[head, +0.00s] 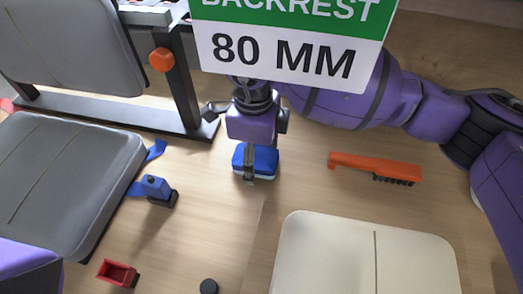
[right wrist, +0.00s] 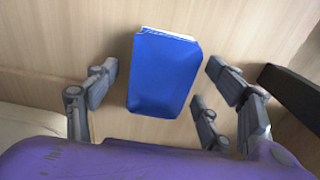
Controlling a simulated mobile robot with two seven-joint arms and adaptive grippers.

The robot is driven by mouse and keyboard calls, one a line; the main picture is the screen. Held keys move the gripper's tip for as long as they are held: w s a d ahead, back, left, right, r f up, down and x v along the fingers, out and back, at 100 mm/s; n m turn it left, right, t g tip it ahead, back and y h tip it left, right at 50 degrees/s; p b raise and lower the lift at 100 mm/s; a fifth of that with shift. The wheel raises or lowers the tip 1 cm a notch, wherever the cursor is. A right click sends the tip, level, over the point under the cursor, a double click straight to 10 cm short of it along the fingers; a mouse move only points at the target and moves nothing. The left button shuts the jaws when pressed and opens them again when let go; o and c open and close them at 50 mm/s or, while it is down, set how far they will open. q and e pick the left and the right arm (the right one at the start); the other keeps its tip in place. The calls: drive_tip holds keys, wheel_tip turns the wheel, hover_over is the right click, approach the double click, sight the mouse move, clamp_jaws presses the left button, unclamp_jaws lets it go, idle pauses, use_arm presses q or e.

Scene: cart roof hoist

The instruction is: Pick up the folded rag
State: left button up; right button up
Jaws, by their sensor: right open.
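The folded rag (head: 268,160) is a blue block-like bundle with a pale edge, lying on the wooden surface near the middle of the head view. My right gripper (head: 253,163) is directly over it, with a finger showing across its left part. In the right wrist view, the rag (right wrist: 163,78) lies between the spread fingers of the right gripper (right wrist: 156,78). Gaps show on both sides, so the fingers are open and not closed on it. My left gripper is not in view.
An orange brush (head: 375,168) lies right of the rag. A cream cushion (head: 330,250) is in front, grey cushions (head: 70,180) at left. A blue clamp-like piece (head: 156,187), a red box (head: 117,272) and a black disc (head: 209,286) stand nearby. A sign (head: 290,45) hangs above.

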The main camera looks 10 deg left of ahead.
drive_tip(key=shift+c, duration=0.4)
drive_tip(key=c, duration=1.3)
drive_tip(key=shift+o, duration=0.2)
drive_tip(key=shift+r, duration=0.85)
wheel_tip(320, 180, up, 5)
drive_tip(key=shift+r, duration=0.2)
drive_tip(key=d+b, duration=0.1)
drive_tip(key=d, duration=1.7)
